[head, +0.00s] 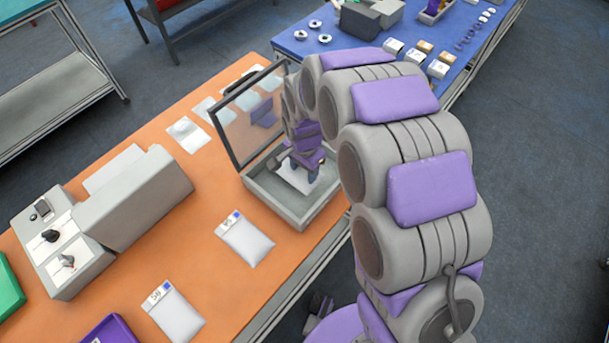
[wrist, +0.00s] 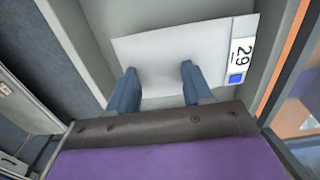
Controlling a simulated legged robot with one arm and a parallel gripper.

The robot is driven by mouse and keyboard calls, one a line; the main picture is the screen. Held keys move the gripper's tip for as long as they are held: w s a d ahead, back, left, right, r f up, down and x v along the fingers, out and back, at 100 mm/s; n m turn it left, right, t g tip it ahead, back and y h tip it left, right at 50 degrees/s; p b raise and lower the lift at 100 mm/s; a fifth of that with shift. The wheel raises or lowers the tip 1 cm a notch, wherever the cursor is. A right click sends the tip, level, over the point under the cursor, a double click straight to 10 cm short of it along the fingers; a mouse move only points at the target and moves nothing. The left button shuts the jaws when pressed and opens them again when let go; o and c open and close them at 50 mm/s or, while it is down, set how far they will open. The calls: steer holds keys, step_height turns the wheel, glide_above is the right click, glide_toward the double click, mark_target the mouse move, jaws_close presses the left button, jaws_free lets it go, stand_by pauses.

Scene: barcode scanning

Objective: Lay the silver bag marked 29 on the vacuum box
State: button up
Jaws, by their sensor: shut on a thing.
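The silver bag marked 29 (wrist: 215,50) is flat and pale, with its number label and blue square at the right edge in the wrist view. In the head view the bag (head: 293,177) is inside the open vacuum box (head: 312,210), partly hidden by my gripper. My gripper (wrist: 158,80) is shut on the bag's near part, with its two blue fingers over it. In the head view my gripper (head: 300,170) reaches down into the box. The box's clear lid (head: 235,128) stands raised. I cannot tell whether the bag touches the box floor.
Two more labelled bags (head: 245,238) (head: 174,312) lie on the orange table (head: 215,275). Flat pale sheets (head: 187,135) lie behind the lid. A grey machine (head: 150,200) stands at left. A purple tray (head: 110,331) and a green tray (head: 8,290) are at the near left.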

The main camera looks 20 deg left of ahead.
mark_target(306, 173)
steer(key=f, duration=0.1)
steer(key=d+f, duration=0.1)
steer(key=f, duration=0.1)
steer(key=shift+b, duration=0.3)
steer(key=shift+d+r, duration=0.1)
steer(key=shift+d, duration=0.35)
steer(key=shift+a, duration=0.15)
steer(key=o, duration=0.7)
steer(key=shift+a+f, duration=0.2)
steer(key=o, duration=0.3)
steer(key=shift+a+f, duration=0.1)
steer(key=shift+a, duration=0.3)
steer(key=shift+o, duration=0.8)
steer(key=shift+s+d, duration=0.1)
steer(key=shift+d, duration=0.4)
steer(key=shift+a, duration=0.15)
